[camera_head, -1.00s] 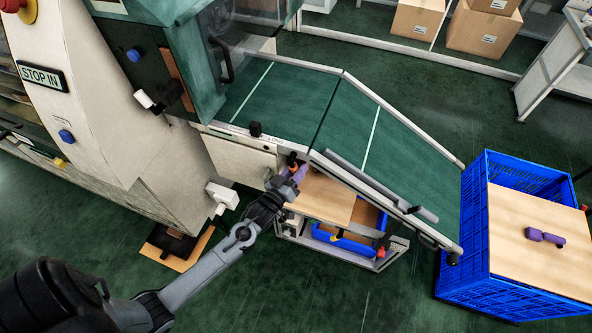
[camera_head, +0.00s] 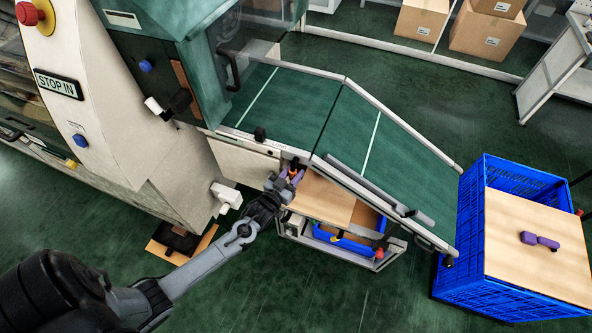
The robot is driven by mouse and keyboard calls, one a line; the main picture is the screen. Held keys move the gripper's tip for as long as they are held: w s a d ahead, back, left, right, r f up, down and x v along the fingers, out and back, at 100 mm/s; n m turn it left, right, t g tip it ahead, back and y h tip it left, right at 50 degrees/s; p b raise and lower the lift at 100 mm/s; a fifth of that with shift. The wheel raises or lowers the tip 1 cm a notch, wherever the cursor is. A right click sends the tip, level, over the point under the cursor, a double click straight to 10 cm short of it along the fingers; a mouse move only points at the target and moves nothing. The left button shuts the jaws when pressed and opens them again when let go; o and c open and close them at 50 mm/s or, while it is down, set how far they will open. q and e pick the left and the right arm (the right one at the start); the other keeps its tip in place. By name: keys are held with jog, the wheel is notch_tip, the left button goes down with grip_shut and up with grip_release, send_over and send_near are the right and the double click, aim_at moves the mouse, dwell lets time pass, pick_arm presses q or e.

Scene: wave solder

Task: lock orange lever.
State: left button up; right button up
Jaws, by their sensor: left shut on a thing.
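My right gripper is not in view.
The green conveyor (camera_head: 290,100) slopes down to the right above the gripper. A wooden shelf (camera_head: 320,200) and a blue bin (camera_head: 345,242) sit below it. A blue crate (camera_head: 465,235) with a wooden top carrying a purple object (camera_head: 539,240) stands at right.

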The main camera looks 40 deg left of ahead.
pick_arm(q)
jog(key=shift+s+a+r+m+g+y+p, duration=0.15)
jog(key=shift+a+m+g+y+p, duration=0.2)
jog(key=shift+m+p, duration=0.55)
jog(key=shift+s+a+r+m+g+y+p, duration=0.15)
jog(key=shift+a+m+p, duration=0.3)
jog(key=shift+m+p, duration=0.4)
jog(key=shift+m, duration=0.25)
jog(key=o, duration=0.8)
jog(key=shift+f, duration=0.1)
jog(key=shift+o, duration=0.8)
